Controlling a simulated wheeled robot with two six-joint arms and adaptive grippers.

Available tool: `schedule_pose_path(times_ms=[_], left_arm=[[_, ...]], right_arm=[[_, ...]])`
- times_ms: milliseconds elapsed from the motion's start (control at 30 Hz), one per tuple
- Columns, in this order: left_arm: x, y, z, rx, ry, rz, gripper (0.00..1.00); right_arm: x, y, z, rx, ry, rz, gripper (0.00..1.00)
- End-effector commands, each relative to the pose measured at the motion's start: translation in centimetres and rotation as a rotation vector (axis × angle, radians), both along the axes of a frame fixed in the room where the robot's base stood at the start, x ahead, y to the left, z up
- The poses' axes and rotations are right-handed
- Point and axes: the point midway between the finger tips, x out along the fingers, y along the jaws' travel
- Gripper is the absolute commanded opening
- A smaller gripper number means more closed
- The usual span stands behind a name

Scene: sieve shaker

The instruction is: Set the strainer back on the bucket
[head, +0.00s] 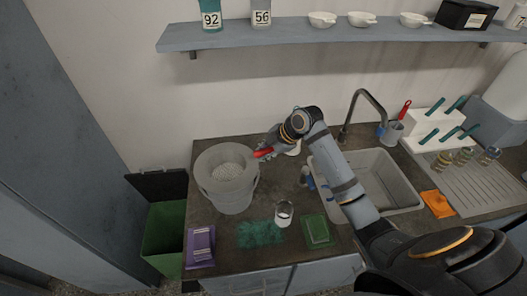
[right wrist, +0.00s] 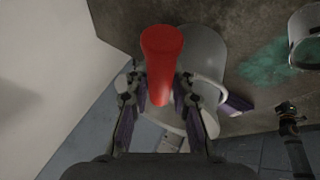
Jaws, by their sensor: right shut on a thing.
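The grey bucket (head: 232,201) stands upright on the left part of the dark counter. The strainer's pale perforated bowl (head: 228,172) shows within the bucket's rim; I cannot tell whether it rests on the rim or hangs just above it. Its red handle (head: 262,153) points right, toward my right gripper (head: 274,148). In the right wrist view my right gripper (right wrist: 160,92) is shut on the red handle (right wrist: 160,55), with a finger on each side. The bucket's side (right wrist: 208,62) shows behind the handle there. My left gripper is out of view.
A white cup (head: 284,214), a green spill (head: 261,234), a green pad (head: 317,231) and a purple item (head: 200,246) lie in front of the bucket. The sink (head: 405,193) is to the right. A green bin (head: 163,229) stands left of the counter.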

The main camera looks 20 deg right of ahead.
Motion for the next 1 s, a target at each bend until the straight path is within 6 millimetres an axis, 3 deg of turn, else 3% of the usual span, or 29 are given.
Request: schedule_pose_path(times_ms=[233,267,433,767,1000], left_arm=[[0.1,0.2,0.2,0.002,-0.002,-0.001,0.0],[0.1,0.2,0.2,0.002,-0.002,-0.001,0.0],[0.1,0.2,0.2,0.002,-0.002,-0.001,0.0],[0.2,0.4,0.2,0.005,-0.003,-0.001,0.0],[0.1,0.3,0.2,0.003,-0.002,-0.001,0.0]], right_arm=[[0.0,0.0,0.0,0.0,-0.001,0.0,0.0],[0.0,0.0,0.0,0.0,-0.001,0.0,0.26],[0.0,0.0,0.0,0.0,-0.001,0.0,0.49],[-0.2,-0.2,0.1,-0.002,0.0,-0.001,0.49],[-2.2,-2.0,3.9,-0.011,-0.003,-0.001,0.49]])
